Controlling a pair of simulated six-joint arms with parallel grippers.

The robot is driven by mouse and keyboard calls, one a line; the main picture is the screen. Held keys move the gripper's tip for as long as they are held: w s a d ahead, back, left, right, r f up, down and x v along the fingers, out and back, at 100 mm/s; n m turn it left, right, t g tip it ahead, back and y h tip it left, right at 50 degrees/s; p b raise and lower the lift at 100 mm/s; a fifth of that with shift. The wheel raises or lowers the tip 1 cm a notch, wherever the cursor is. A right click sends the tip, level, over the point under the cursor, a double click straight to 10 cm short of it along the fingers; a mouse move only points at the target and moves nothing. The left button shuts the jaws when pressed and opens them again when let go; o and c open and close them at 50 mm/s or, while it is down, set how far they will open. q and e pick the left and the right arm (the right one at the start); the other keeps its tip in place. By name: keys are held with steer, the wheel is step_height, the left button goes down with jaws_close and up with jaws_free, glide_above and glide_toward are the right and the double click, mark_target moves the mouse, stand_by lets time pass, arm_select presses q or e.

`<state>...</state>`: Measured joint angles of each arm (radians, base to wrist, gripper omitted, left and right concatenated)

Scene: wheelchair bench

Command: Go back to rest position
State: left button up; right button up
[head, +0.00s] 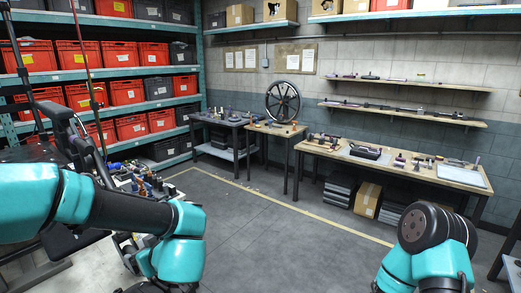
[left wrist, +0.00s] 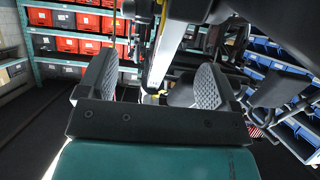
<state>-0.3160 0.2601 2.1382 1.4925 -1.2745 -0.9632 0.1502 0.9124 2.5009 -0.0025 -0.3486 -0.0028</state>
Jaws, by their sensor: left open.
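My left gripper (left wrist: 153,84) shows in the left wrist view with its two grey ribbed fingers spread wide apart. It is open, and nothing is visibly held between the fingers. A grey and black frame (left wrist: 165,45) runs behind the gap between them; I cannot tell how far off it is. In the head view my left arm comes in from the left edge, and its gripper cannot be made out. My right arm shows only as a teal and black part at the lower right, and its gripper is out of view.
A bench with small parts (head: 148,183) stands close to my left arm. A worktable (head: 400,163) with tools and a dark table (head: 235,122) stand along the back wall. A wheel (head: 283,101) leans there. Shelves of red crates (head: 128,91) fill the left. The middle floor (head: 270,235) is clear.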

arm_select(q)
steer(key=shift+d, duration=0.1)
steer(key=shift+v, duration=2.75)
steer(key=x, duration=0.6)
steer(key=shift+w+a+f, duration=0.1)
steer(key=shift+a+f, duration=0.05)
steer(key=shift+a, duration=0.1)
steer(key=shift+w+a+f+t+y, duration=0.3)
steer(key=shift+w+a+f+y, duration=0.2)
steer(key=shift+w+a+f, duration=0.35)
steer(key=shift+s+f, duration=0.15)
